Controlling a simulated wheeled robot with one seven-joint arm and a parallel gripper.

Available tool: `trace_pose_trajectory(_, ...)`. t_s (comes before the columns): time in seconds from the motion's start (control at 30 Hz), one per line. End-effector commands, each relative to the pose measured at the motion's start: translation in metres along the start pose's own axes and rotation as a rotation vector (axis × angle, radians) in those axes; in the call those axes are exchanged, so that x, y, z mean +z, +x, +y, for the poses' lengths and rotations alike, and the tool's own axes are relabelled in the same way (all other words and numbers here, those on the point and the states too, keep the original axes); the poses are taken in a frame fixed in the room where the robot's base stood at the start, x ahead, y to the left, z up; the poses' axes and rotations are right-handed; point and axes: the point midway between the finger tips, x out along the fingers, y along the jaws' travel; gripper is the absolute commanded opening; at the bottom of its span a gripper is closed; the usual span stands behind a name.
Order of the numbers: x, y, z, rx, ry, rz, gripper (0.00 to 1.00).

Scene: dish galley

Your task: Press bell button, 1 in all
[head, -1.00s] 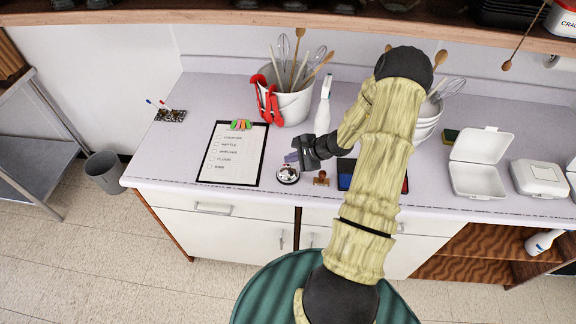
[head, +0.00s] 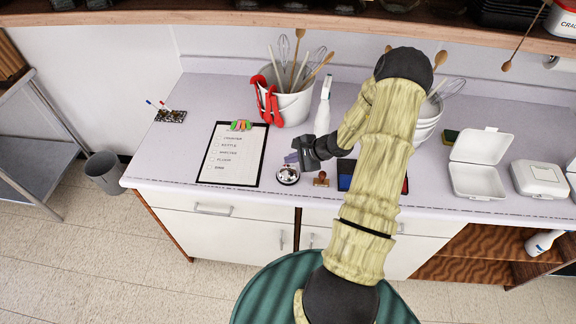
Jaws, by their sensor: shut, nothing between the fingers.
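The bell (head: 287,175) is a small silver dome on a dark base near the front of the pale counter. It stands just right of the clipboard. My gripper (head: 292,158) is shut and empty, with its fingertips close above and slightly behind the bell in the picture. The bell's button is too small and too close to the fingertips to make out. I cannot tell whether the fingertips touch the bell.
A wooden stamp (head: 321,180) stands right of the bell, with a dark blue and red pad (head: 346,182) partly behind my arm. A clipboard (head: 236,155), a utensil bucket (head: 293,105) and a spray bottle (head: 323,105) are close by. White food boxes (head: 478,181) stand at the right.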

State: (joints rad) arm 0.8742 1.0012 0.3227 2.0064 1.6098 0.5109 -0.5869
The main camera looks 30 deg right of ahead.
Motion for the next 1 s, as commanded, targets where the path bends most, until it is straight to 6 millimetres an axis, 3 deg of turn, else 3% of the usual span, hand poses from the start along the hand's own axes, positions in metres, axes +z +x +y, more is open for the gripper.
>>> trace_pose_trajectory(1.0,-0.0046,0.006,0.0044,0.0,-0.001,0.0,0.0)
